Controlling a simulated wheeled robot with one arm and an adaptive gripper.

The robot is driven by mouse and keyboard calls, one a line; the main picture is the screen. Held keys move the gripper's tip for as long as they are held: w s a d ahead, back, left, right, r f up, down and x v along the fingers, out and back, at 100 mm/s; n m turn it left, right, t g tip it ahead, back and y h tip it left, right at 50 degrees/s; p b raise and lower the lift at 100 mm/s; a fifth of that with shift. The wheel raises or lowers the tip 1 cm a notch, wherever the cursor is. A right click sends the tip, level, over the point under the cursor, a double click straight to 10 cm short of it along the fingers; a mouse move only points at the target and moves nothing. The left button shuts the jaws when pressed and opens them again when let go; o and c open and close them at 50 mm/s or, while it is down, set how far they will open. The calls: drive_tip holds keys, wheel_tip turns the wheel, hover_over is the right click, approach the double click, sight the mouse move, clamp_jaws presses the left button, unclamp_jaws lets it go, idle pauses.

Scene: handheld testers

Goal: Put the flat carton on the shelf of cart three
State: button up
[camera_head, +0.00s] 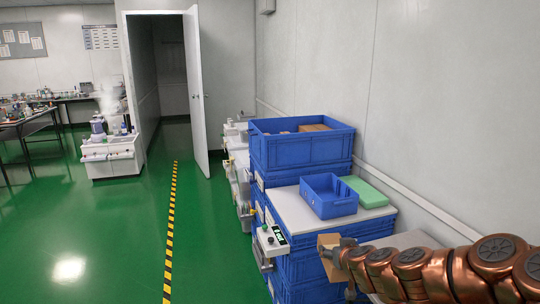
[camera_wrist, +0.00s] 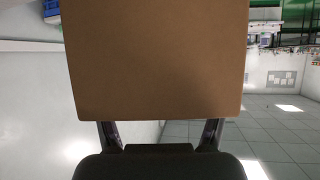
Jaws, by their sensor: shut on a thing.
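My gripper (camera_head: 342,254) is at the lower right of the head view. It is shut on a brown flat carton (camera_head: 327,262), held up in front of the blue crate stacks. In the wrist view the carton (camera_wrist: 155,60) fills the upper middle, with the two fingers (camera_wrist: 160,134) at its near edge. The nearer stack has a pale top shelf (camera_head: 283,203) and a small tag with a dark display (camera_head: 279,235) at its front corner. I cannot read a cart number. The gripper and carton are to the right of this tag in the picture.
On the pale shelf stand a small blue bin (camera_head: 328,198) and a green block (camera_head: 366,191). A large blue crate (camera_head: 300,149) with brown boxes is behind. The wall (camera_head: 420,120) runs close along the right. Green floor (camera_head: 110,230) is clear at left, before an open door (camera_head: 196,95).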

drive_tip(key=shift+w+a+f+m+h, duration=0.15)
drive_tip(key=shift+a+f+m+h, duration=0.05)
drive_tip(key=shift+f, duration=0.4)
drive_tip(key=shift+w+a+f+m+h, duration=0.15)
drive_tip(key=shift+w+f+m+h, duration=0.05)
drive_tip(key=shift+f, duration=0.45)
drive_tip(key=shift+w+a+f+m+h, duration=0.15)
drive_tip(key=shift+a+f+m+h, duration=0.05)
drive_tip(key=shift+f, duration=0.4)
drive_tip(key=shift+s+a+r, duration=0.1)
drive_tip(key=shift+s+r, duration=0.05)
drive_tip(key=shift+r, duration=0.05)
drive_tip(key=v, duration=0.3)
drive_tip(key=shift+s+a+r, duration=0.2)
drive_tip(key=shift+s, duration=0.15)
drive_tip(key=shift+s+d+r, duration=0.2)
drive_tip(key=shift+s+d, duration=0.05)
drive_tip(key=shift+s, duration=0.65)
